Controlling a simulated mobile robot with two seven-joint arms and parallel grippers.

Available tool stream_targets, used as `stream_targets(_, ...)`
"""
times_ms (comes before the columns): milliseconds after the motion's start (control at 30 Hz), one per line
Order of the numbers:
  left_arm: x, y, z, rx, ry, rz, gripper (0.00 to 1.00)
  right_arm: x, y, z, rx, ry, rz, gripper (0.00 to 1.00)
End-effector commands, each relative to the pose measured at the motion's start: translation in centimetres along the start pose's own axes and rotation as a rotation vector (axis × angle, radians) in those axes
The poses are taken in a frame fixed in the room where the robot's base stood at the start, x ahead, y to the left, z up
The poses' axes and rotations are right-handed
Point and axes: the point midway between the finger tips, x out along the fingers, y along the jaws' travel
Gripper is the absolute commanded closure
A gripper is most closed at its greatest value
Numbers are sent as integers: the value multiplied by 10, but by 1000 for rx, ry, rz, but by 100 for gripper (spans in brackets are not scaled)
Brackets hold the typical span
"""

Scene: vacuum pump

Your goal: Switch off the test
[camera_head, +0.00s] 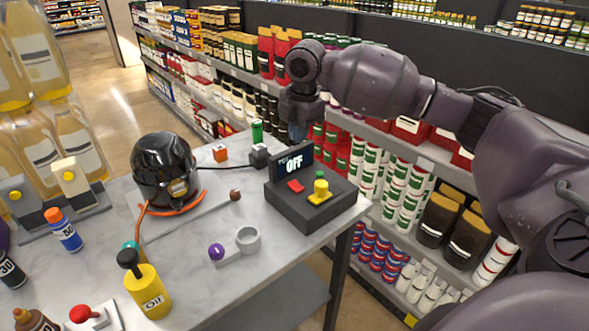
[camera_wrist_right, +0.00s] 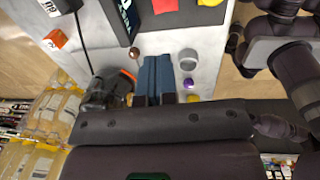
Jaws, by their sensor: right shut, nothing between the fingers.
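A dark control box (camera_head: 310,212) stands at the right end of the table. Its upright screen (camera_head: 293,163) reads "OFF" in white. My left gripper is not in view.
A black pump (camera_head: 165,170) with an orange hose stands left on the table (camera_head: 215,285). A grey ring holder (camera_head: 247,240), purple ball (camera_head: 216,252), orange cube (camera_head: 220,152), green cylinder (camera_head: 257,132) and yellow oil bottle (camera_head: 147,290) are around it. Stocked shelves stand behind.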

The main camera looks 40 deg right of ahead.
Motion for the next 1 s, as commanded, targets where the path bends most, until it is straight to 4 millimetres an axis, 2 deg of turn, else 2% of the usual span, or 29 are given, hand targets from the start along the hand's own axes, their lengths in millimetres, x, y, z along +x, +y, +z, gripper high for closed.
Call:
stream_targets(167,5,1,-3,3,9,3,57,18,0,0,0,1,-3,100)
stream_targets(700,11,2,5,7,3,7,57,111,-1,0,1,1,-5,100)
stream_targets(1000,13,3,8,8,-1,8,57,138,0,0,1,0,-2,100)
